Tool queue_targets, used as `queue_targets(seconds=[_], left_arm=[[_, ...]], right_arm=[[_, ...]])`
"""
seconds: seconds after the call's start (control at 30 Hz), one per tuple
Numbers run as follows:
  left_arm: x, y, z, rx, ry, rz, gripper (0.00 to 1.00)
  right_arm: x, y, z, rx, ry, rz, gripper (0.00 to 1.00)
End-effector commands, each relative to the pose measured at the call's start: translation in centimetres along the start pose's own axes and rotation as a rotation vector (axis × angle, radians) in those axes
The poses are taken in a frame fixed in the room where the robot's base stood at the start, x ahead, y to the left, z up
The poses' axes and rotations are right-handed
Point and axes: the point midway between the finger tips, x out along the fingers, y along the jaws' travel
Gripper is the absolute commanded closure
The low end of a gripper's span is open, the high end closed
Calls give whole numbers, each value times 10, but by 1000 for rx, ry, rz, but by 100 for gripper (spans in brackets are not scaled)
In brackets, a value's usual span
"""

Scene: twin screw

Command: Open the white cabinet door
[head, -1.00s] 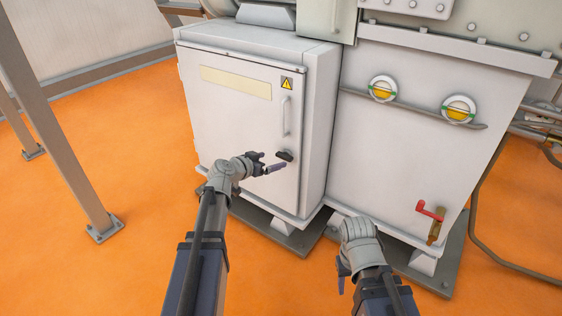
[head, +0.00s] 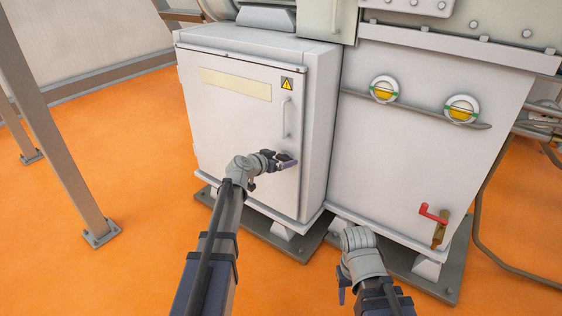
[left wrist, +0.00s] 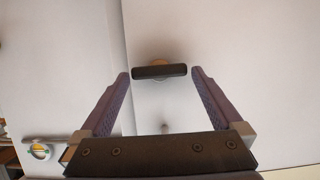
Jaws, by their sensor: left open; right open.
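The white cabinet door (head: 228,115) is shut, with a pale label strip, a warning triangle and a vertical grey bar handle (head: 286,117). My left gripper (head: 288,161) is at the black latch low on the door's right side, largely covering it in the head view. In the left wrist view, the black latch (left wrist: 160,71) lies crosswise between the tips of my open left gripper (left wrist: 160,76), with a gap to each finger. My right gripper (head: 343,291) hangs low in front of the machine, away from the door; its jaws are small in view.
A white housing (head: 415,140) with two round yellow gauges and a red-handled valve (head: 433,214) adjoins the cabinet on the right. A grey post (head: 62,130) stands at the left. The orange floor (head: 130,210) in front of the door is clear.

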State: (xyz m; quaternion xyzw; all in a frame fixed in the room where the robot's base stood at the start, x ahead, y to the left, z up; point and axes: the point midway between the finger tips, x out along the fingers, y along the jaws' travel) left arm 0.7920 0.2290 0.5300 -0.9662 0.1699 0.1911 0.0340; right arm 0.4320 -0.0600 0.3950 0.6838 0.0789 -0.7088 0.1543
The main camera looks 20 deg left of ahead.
Motion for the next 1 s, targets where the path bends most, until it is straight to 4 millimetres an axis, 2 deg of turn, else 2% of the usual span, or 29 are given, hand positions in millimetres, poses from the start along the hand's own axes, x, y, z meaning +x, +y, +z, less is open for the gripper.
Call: queue_targets(seconds=[0.13,1.0], left_arm=[[-1,0,0,0,0,0,1],[-1,0,0,0,0,1,99]], right_arm=[[0,0,0,0,0,0,50],[0,0,0,0,0,0,50]])
